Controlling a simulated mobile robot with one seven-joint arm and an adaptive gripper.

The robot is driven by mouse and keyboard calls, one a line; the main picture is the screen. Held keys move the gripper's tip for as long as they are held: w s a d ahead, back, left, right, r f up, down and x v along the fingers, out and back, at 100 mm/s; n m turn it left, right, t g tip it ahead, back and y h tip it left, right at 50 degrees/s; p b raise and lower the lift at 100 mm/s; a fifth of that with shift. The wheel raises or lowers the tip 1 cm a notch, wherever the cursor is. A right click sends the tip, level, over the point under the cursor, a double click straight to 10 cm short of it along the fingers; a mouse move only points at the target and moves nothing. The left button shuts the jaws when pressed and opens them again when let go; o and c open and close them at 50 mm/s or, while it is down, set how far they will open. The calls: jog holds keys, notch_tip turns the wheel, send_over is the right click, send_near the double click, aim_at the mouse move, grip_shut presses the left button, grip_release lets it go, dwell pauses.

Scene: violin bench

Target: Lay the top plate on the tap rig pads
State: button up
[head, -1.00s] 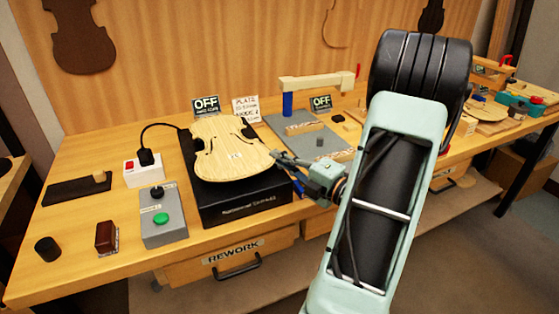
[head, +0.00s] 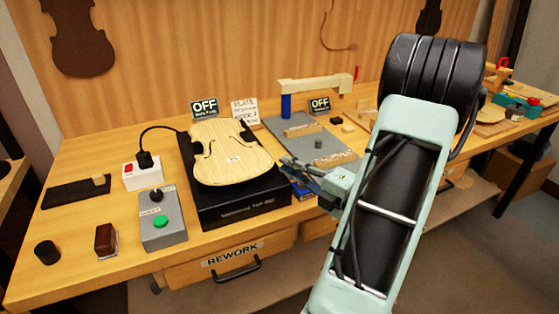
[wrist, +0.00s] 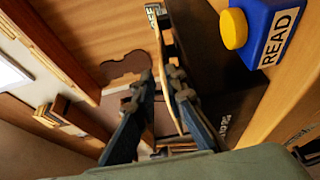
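The top plate (head: 232,160), a pale violin-shaped piece with f-holes, lies over the black tap rig box (head: 240,207). The pads under it are hidden. My gripper (head: 288,164) is just right of the plate's right edge, apparently with a small gap between them. In the wrist view my gripper (wrist: 160,88) shows its two fingers spread apart. The plate (wrist: 168,85) appears there edge-on, as a thin pale strip beyond and between the fingers, beside the dark box (wrist: 212,60).
A blue block with a yellow button, marked READ (wrist: 270,30), sits close to my gripper. A grey control box with a green button (head: 161,220) stands left of the rig. A grey mat (head: 318,146) with wooden parts and a raised wooden beam (head: 312,84) lies behind right.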

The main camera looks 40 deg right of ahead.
jog(key=s+d, duration=0.1)
jog(key=s, duration=0.6)
jog(key=shift+s+d+p, duration=0.15)
jog(key=shift+s+p, duration=0.2)
jog(key=shift+s, duration=0.05)
